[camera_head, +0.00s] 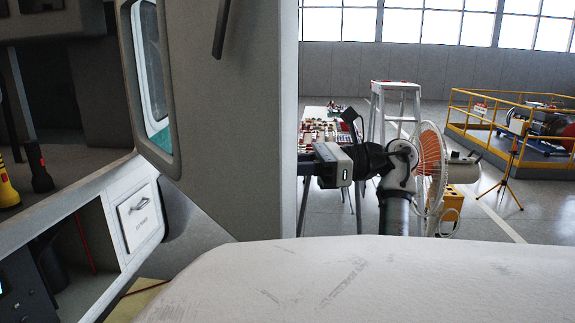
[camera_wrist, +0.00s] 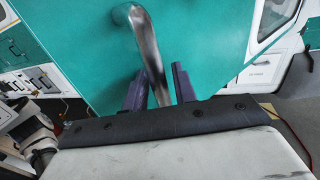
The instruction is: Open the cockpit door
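The cockpit door shows in the head view as a large grey panel (camera_head: 235,150) with a window in it, standing open beside the cockpit opening. In the wrist view its outer face is a teal panel (camera_wrist: 90,50). A curved metal handle (camera_wrist: 147,38) on that face runs down between the two dark fingers of my gripper (camera_wrist: 158,90). The fingers sit close on both sides of the handle and appear shut on it. In the head view my arm reaches to the door's right edge; the fingertips and handle are hidden behind the door there.
Left of the door is the cockpit interior, with a white drawer front (camera_head: 140,215) and dark and yellow flashlights (camera_head: 38,167). Behind my arm stand a fan (camera_head: 430,165), a stepladder (camera_head: 398,105) and a table of tools (camera_head: 325,130). A yellow railing (camera_head: 500,125) is at right.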

